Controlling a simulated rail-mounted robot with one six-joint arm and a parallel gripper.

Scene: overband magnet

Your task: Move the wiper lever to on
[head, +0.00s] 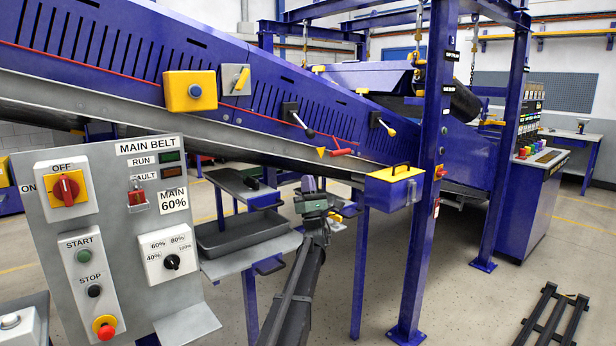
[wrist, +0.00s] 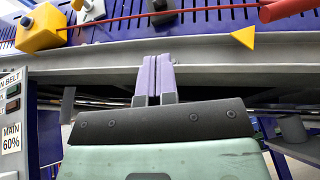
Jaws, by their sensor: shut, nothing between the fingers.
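I see no readable wiper label, so I cannot tell for sure which lever is the wiper lever. On the blue conveyor side, a lever with a dark knob (head: 302,124) and a lever with a yellow-white end (head: 384,125) both slant down to the right. A yellow lever (head: 241,79) sits on a grey plate further left. My gripper (head: 309,184) is below the conveyor's grey rail, apart from these levers. In the wrist view its purple fingers (wrist: 153,80) are together and empty, pointing at the grey rail.
A yellow box with a blue button (head: 190,91), a red pull handle (head: 342,152) and a yellow triangle (wrist: 243,38) are on or along the conveyor. The main belt panel (head: 115,230) stands left.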

